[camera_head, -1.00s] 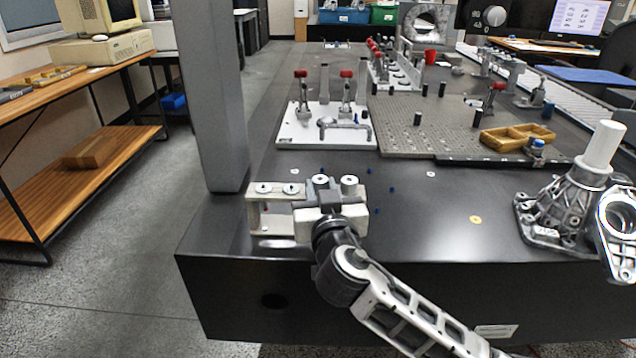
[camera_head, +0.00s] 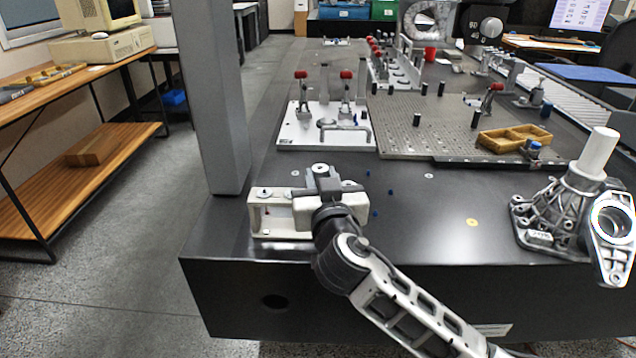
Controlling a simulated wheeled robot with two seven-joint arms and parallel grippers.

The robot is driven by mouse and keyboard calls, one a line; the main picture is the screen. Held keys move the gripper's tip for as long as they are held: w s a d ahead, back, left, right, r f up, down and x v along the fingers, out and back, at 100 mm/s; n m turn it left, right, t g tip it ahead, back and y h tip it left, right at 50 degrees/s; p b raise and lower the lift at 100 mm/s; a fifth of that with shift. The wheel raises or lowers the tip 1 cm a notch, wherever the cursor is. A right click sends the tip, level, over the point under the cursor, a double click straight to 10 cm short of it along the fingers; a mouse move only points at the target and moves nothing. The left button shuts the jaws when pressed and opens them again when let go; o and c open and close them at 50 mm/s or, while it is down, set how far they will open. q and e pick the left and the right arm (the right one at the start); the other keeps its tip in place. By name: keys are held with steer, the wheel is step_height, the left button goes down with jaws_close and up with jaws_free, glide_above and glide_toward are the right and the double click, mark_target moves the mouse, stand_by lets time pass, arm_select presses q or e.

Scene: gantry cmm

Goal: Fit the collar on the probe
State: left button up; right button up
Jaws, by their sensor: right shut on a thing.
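My right gripper (camera_head: 322,190) is at the near left corner of the dark table, over a pale bracket-like rack (camera_head: 268,228). It is shut on a small pale round piece (camera_head: 320,168), probably the collar, which sits higher than the other round tops on the rack. The jaws and wrist hide most of the piece and the rack's right part. I cannot make out the probe for certain. A dark machine head with a round dial (camera_head: 490,27) hangs at the top right. My left gripper is not in view.
A grey column (camera_head: 208,100) stands left of the rack. A white fixture plate (camera_head: 300,133) and a perforated plate (camera_head: 400,140) with a yellow tray (camera_head: 488,143) lie beyond. A ribbed metal casting (camera_head: 545,220) with a white cylinder stands at right. The front middle is mostly clear.

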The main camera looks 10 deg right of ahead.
steer(key=shift+r+p, duration=1.35)
steer(key=shift+r, duration=0.65)
steer(key=shift+s+f, duration=0.1)
